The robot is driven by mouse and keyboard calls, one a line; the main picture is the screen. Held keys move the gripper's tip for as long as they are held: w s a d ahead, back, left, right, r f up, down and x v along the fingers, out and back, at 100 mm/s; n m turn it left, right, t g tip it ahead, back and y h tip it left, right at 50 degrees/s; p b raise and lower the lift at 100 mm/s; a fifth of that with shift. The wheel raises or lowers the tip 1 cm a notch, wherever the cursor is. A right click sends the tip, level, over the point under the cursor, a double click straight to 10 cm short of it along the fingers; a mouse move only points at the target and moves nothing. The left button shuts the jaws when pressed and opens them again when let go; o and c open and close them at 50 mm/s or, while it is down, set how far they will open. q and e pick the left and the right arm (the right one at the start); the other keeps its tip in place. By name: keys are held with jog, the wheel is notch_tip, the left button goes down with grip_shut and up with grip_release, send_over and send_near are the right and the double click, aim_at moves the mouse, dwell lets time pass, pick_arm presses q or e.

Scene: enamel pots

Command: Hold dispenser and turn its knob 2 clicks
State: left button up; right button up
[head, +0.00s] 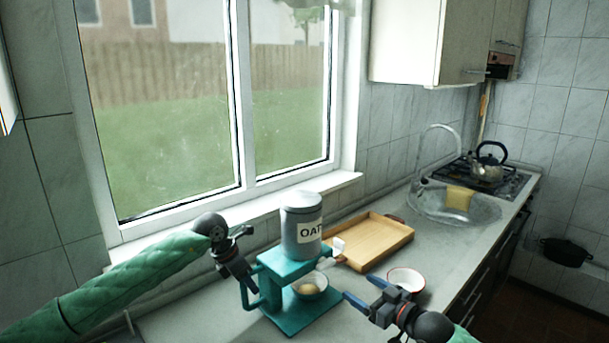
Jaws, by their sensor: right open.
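The dispenser is a grey canister (302,228) labelled "OAT" on a teal stand (291,318), upright on the counter. A white knob (339,246) shows on its right side. My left gripper (252,280) is at the stand's teal side handle (244,297). Its fingertips are hidden there, so I cannot tell whether they grip it. My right gripper (358,303) is open and empty, to the right of the stand and below the knob. Its blue fingers point left and are apart from the dispenser.
A small bowl (311,292) with something pale in it stands under the canister. A wooden tray (375,238) lies behind the knob. A white red-rimmed bowl (406,279) stands behind my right gripper. The sink (440,207) with a yellow sponge and a kettle (488,168) are farther right.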

pick_arm(q)
jog(key=shift+r+p, duration=0.35)
jog(key=shift+r, duration=2.95)
jog(key=shift+o, duration=0.4)
jog(key=o, duration=0.5)
jog(key=v, duration=0.5)
jog(key=d+v, duration=0.1)
jog(key=v, duration=0.5)
jog(key=d+r+v, duration=0.1)
jog(key=v, duration=0.5)
jog(key=shift+w+a+r+p, duration=0.15)
jog(key=shift+w+p, duration=0.1)
jog(key=shift+p, duration=0.15)
